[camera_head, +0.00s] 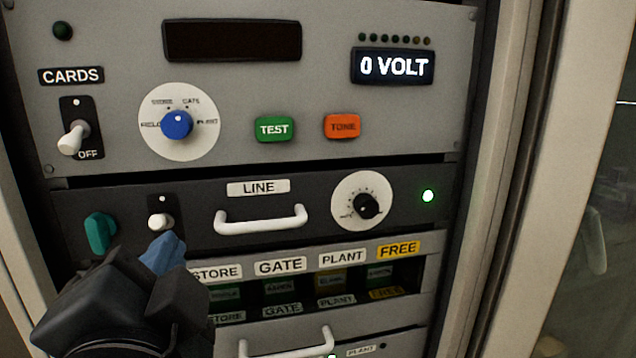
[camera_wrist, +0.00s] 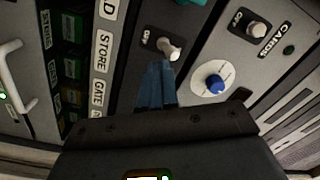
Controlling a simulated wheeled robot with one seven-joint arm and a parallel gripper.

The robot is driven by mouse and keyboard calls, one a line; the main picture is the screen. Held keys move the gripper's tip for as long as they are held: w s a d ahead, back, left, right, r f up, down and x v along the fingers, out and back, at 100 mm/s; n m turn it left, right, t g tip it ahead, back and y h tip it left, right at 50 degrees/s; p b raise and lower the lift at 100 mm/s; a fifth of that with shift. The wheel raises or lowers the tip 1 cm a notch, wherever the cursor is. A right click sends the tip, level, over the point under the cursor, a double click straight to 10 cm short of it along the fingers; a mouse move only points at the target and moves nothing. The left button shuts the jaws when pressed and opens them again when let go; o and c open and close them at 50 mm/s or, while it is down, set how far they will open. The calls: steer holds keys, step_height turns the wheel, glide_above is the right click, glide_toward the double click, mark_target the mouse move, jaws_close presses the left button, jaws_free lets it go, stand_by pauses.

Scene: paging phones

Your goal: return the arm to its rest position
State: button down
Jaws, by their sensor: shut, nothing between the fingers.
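My gripper (camera_head: 167,250) is at the lower left in the head view, its blue fingers shut and empty. The fingertips are just below the white toggle switch (camera_head: 161,221) on the black LINE panel (camera_head: 330,235). In the wrist view the shut fingers (camera_wrist: 157,72) point at the same toggle (camera_wrist: 170,50). I cannot tell whether they touch it. My dark wrist covers the lower left of the rack in the head view.
A teal knob (camera_head: 100,230) is left of the toggle, and a white handle (camera_head: 262,218) sticks out to its right. Above are the CARDS switch (camera_head: 74,136) and a blue dial (camera_head: 176,124). A card row (camera_head: 330,283) lies below. The rack frame (camera_head: 500,150) stands at right.

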steer(key=s+d+f+n+g, duration=0.1)
steer(key=s+d+f+n, duration=0.25)
steer(key=d+f, duration=0.75)
steer(key=s+d+f+n+g, duration=0.15)
steer(key=d+f+n, duration=0.35)
steer(key=d+f, duration=0.55)
steer(key=s+d+h, duration=0.1)
steer(key=s+d, duration=0.3)
steer(key=s, duration=0.4)
steer(key=s+d+f+h, duration=0.1)
steer(key=s+d+h, duration=0.1)
steer(key=s+d, duration=0.3)
steer(key=s+d+f+h, duration=0.1)
steer(key=s+d, duration=0.4)
steer(key=s, duration=0.7)
steer(key=shift+h, duration=0.4)
steer(key=shift+s+g, duration=0.1)
steer(key=shift+g, duration=0.15)
